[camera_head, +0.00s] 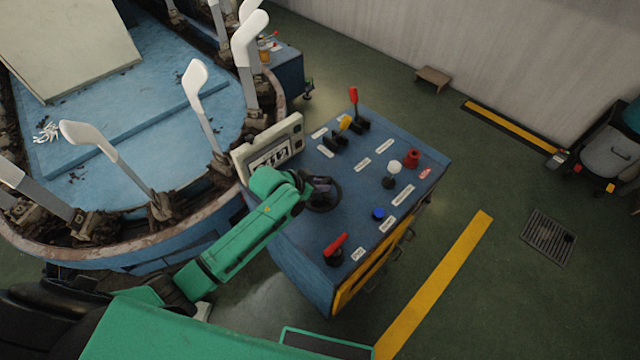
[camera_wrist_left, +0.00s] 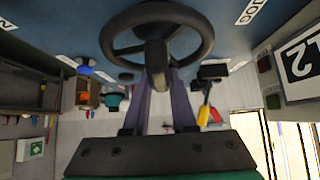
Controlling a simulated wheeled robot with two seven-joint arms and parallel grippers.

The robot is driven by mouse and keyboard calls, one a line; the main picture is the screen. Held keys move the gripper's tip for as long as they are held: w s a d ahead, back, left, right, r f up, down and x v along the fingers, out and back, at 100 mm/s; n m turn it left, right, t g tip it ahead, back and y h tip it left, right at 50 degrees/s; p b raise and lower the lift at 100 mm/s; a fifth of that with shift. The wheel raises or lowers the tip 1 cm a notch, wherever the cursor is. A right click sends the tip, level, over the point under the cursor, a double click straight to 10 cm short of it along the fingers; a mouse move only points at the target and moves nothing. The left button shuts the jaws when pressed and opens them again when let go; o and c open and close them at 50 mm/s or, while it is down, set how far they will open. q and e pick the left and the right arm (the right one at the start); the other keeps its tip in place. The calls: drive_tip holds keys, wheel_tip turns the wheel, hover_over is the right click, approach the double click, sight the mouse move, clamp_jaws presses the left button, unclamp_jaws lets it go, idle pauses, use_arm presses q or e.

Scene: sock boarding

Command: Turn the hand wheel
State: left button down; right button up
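The hand wheel (camera_head: 325,197) is a dark ring on the sloped top of the blue control console, partly covered by my left gripper (camera_head: 312,188) in the head view. In the left wrist view the wheel (camera_wrist_left: 203,38) fills the top middle, with its spokes and a dark handle (camera_wrist_left: 157,56) standing out toward the camera. The two fingers of the left gripper (camera_wrist_left: 159,88) lie on either side of this handle and appear closed on it. Their contact faces are hidden. My right gripper is in neither view.
The blue console (camera_head: 300,262) also carries a red lever (camera_head: 336,244), a blue button (camera_head: 378,214), a white knob (camera_head: 394,168) and a red knob (camera_head: 411,158). A display panel (camera_head: 242,160) stands behind the wheel. White sock forms (camera_head: 196,85) ring the machine on the left.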

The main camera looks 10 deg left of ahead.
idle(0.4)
use_arm(q)
drive_tip(key=shift+f+m+g+h+b, duration=0.1)
drive_tip(key=shift+m+g+h+b, duration=0.55)
drive_tip(key=shift+m, duration=0.45)
drive_tip(key=m+g+h+b, duration=0.1)
drive_tip(key=m+g+b, duration=0.1)
drive_tip(key=m+b, duration=0.2)
drive_tip(key=m+g+h+b, duration=0.1)
drive_tip(key=m+g+b, duration=0.2)
drive_tip(key=b, duration=0.4)
drive_tip(key=shift+f+m+g+h+b, duration=0.1)
drive_tip(key=shift+m+g+h+b, duration=0.2)
drive_tip(key=shift+m, duration=0.3)
drive_tip(key=shift+m+g+b, duration=0.45)
drive_tip(key=shift+m+b, duration=0.25)
drive_tip(key=shift+b, duration=0.15)
drive_tip(key=shift+r, duration=0.2)
drive_tip(key=c, duration=0.7)
unclamp_jaws()
